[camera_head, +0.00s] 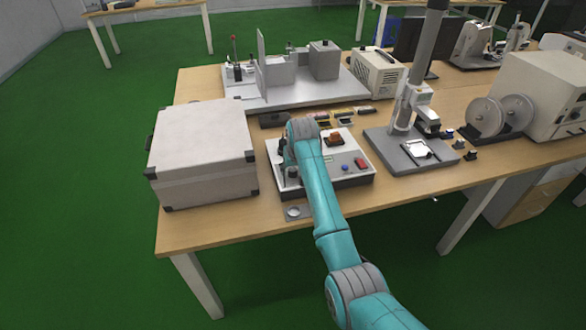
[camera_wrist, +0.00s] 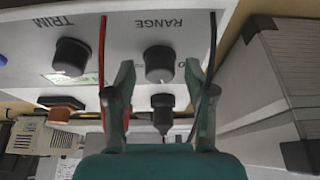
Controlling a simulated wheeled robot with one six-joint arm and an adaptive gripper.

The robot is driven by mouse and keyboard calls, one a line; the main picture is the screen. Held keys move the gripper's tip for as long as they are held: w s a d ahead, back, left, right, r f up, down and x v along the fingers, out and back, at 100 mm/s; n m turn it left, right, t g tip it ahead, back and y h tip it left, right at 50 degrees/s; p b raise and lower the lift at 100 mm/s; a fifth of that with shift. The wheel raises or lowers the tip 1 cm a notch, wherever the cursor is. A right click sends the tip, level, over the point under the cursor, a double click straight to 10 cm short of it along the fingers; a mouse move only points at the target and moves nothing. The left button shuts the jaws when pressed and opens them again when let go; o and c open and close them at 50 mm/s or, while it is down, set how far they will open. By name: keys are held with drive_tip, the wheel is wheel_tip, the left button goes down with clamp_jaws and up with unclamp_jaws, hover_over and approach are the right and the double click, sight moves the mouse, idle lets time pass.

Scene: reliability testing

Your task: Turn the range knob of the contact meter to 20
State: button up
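The contact meter (camera_head: 350,182) is a white-topped box on the bench, partly covered by my arm. The wrist view shows its panel upside down. The black RANGE knob (camera_wrist: 159,61) lies between and just beyond the fingertips of my open gripper (camera_wrist: 158,72), with gaps on both sides. A pale mark shows at the knob's lower edge, but the setting cannot be read. The black TRIM knob (camera_wrist: 70,55) is to its left. In the head view my arm hides the RANGE knob and most of the gripper.
A red lead (camera_wrist: 102,45) and a black lead (camera_wrist: 213,40) run close outside the fingers. A black terminal (camera_wrist: 162,110) stands below the knob. A grey case (camera_head: 203,150) is left of the meter; a stand (camera_head: 405,150) is right of it.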

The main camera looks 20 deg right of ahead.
clamp_jaws()
drive_tip(key=shift+n, duration=0.4)
drive_tip(key=n+y, duration=0.1)
drive_tip(key=n, duration=0.1)
drive_tip(key=shift+d+n, duration=0.15)
drive_tip(key=shift+n, duration=0.15)
drive_tip(key=n+g+y, duration=0.1)
drive_tip(key=n+y, duration=0.1)
drive_tip(key=n, duration=0.3)
drive_tip(key=shift+n, duration=0.3)
drive_tip(key=shift+o, duration=1.5)
unclamp_jaws()
